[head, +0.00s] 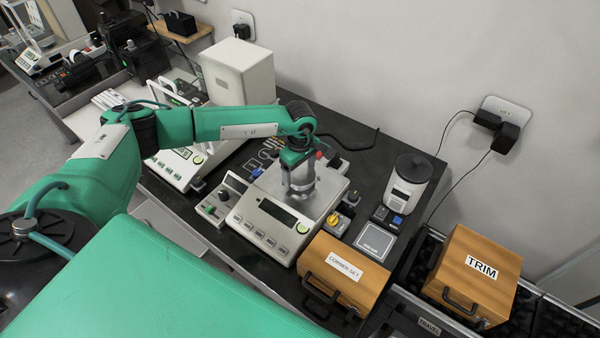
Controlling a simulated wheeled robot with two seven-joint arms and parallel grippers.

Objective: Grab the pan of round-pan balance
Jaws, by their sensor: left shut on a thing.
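A white bench balance (270,233) with a dark display and a row of front buttons stands on the black table in the middle of the head view. Its light metal pan (326,198) lies on top and is partly covered by my gripper; I cannot make out its full outline. My left gripper (301,194) points down at the pan and is shut on it. The exact contact at the fingertips is too small to see clearly. My right gripper is not in view.
Wooden boxes labelled CORNER SET (343,274) and TRIM (474,270) stand to the right. A small square-plate device (376,243) and a white canister (408,185) are close by. A control box (218,203) sits just left. A pale tall box (238,74) stands behind my arm.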

